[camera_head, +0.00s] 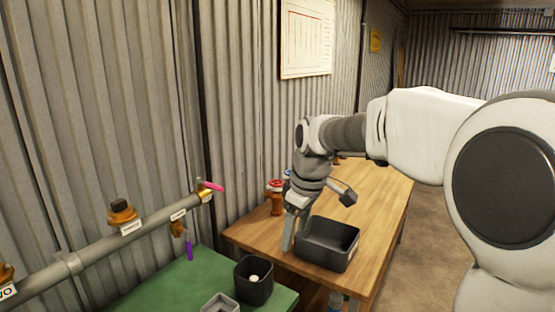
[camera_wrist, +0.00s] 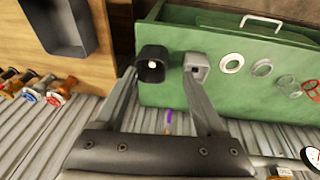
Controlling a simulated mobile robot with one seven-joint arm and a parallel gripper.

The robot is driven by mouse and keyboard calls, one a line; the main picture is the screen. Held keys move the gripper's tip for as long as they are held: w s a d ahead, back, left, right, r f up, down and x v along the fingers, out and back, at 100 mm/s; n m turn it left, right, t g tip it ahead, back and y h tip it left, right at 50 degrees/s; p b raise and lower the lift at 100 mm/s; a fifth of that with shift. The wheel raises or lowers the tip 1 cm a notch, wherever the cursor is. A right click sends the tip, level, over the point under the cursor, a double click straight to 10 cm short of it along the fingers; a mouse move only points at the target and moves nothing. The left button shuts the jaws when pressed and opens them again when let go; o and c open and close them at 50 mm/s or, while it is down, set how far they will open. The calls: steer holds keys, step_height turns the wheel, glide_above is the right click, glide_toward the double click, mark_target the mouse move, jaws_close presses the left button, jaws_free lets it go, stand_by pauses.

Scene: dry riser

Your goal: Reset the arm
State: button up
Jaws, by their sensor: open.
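My arm reaches out from the right in the head view, and my gripper (camera_head: 290,230) points down over the wooden table, just left of the dark grey bin. In the wrist view my gripper (camera_wrist: 162,88) has its two fingers spread wide apart. Nothing is held between them. Beyond the fingertips in that view are a black cup (camera_wrist: 152,65) with a white thing inside and a grey square cup (camera_wrist: 196,68). The fingertips overlap these cups in the picture, but I cannot see contact.
A green bench (camera_head: 165,288) is at lower left. A pipe (camera_head: 100,252) with valves runs along the corrugated wall. Open floor (camera_head: 432,220) lies right of the table.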

steer(key=s+d+r+m+t+p, duration=0.1)
steer(key=s+d+m, duration=0.4)
steer(key=s, duration=0.7)
steer(key=s+d+r+m+t+h+p, duration=0.1)
steer(key=s+d+m, duration=0.4)
steer(key=s, duration=0.8)
steer(key=shift+d+r+m+t+h+p, duration=0.15)
steer(key=shift+r+m+t+h+p, duration=0.15)
steer(key=shift+r+m+t+p, duration=0.6)
steer(key=shift+r+g, duration=0.3)
steer(key=shift+r, duration=0.15)
